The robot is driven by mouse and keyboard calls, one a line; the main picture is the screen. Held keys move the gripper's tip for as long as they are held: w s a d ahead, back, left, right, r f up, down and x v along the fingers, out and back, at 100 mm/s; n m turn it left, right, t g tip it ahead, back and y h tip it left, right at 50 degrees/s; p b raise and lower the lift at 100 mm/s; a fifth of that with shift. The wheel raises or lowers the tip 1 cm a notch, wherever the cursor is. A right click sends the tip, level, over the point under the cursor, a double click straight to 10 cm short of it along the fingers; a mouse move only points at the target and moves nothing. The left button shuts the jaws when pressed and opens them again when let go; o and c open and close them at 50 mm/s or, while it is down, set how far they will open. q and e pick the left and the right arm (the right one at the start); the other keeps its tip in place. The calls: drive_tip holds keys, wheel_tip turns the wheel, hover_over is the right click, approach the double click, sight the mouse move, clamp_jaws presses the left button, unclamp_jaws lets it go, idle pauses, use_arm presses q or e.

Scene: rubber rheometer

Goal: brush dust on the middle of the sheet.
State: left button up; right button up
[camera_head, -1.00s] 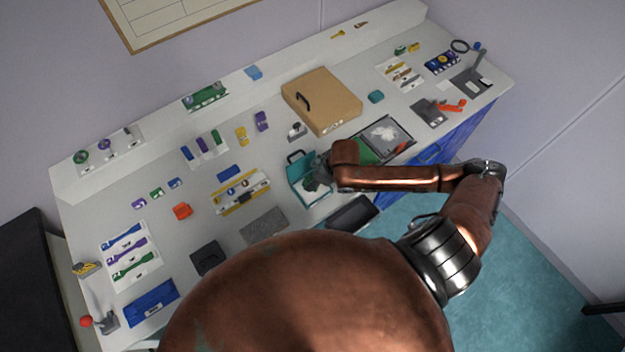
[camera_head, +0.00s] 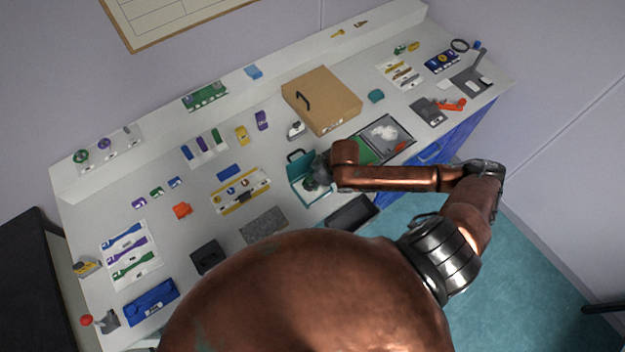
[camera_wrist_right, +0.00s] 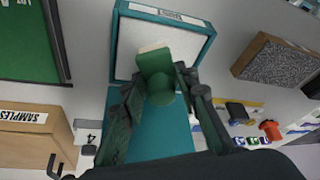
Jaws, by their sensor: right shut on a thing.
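My right gripper (camera_wrist_right: 160,95) is shut on a green brush (camera_wrist_right: 158,70) with a cream tip. The brush points into an open teal box (camera_wrist_right: 120,42) with a pale inside and a label on its rim. I cannot tell whether the tip touches the inside. In the head view my right gripper (camera_head: 318,172) is over this teal box (camera_head: 299,186), and the arm hides part of it. The green sheet (camera_wrist_right: 25,40) lies in a dark frame at upper left of the wrist view; it also shows in the head view (camera_head: 367,151), partly behind the arm. My left gripper is out of view.
A grey tray with a white patch (camera_head: 387,132) lies beside the green sheet. A cardboard box (camera_head: 322,100) stands behind. A dark tray (camera_head: 352,213) lies near the front edge, and a grey speckled slab (camera_head: 263,225) left of it. Several small parts cover the bench.

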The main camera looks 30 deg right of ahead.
drive_tip(key=shift+s+f+p, duration=0.15)
drive_tip(key=shift+p, duration=0.25)
idle(1.6)
wheel_tip(320, 180, up, 7)
drive_tip(key=p, duration=0.8)
drive_tip(key=shift+p, duration=0.35)
idle(0.6)
